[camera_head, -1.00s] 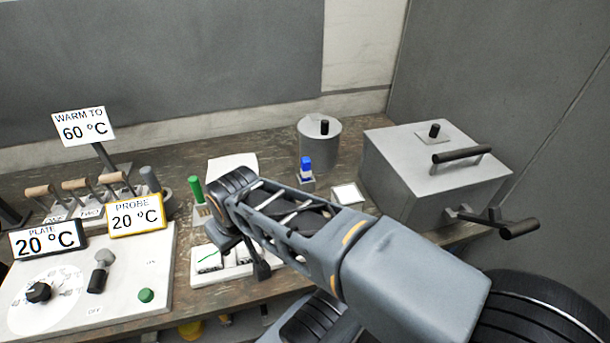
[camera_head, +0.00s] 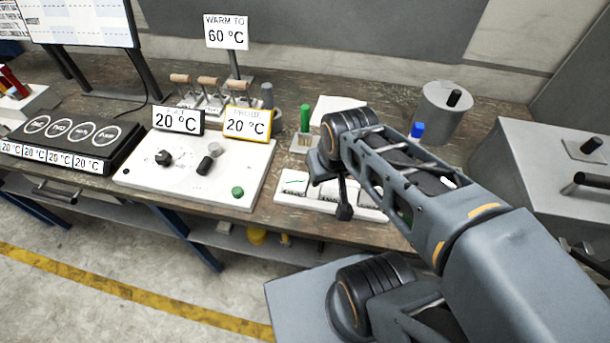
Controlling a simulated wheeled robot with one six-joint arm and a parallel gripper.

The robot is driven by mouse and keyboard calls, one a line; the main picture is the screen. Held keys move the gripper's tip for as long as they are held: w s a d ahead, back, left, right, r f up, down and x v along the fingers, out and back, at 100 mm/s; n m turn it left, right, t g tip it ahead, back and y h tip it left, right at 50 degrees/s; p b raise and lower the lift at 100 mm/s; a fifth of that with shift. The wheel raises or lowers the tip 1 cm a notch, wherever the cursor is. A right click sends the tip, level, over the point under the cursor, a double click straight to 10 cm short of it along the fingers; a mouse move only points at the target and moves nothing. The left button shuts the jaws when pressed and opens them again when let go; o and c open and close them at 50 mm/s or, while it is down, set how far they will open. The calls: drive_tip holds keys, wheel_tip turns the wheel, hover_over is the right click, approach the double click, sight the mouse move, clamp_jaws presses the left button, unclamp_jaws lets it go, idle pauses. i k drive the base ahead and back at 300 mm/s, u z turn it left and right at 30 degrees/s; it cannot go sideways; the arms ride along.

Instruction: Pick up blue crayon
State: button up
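The blue crayon (camera_head: 417,130) stands upright at the back of the bench, right of centre. My arm crosses in front and hides what it stands in. A green crayon (camera_head: 305,118) stands upright in a small pale holder (camera_head: 303,143) to the left of my arm. My gripper (camera_head: 344,212) is a small dark shape below the end of my arm, over the white tiles, to the left of the blue crayon and apart from it. Its fingers are too small and dark to read. I see nothing held in it.
A grey cylindrical pot (camera_head: 441,112) stands behind the blue crayon. A large grey box (camera_head: 550,170) with handles is at the right. White tiles (camera_head: 293,182) with marks lie near the front edge. A control panel (camera_head: 200,177) and temperature signs fill the middle left.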

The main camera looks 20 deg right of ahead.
sight(418, 128)
drive_tip(key=u, duration=0.05)
drive_tip(key=k, duration=0.5)
drive_tip(key=u, duration=0.5)
drive_tip(key=i, duration=0.75)
drive_tip(key=z, duration=1.75)
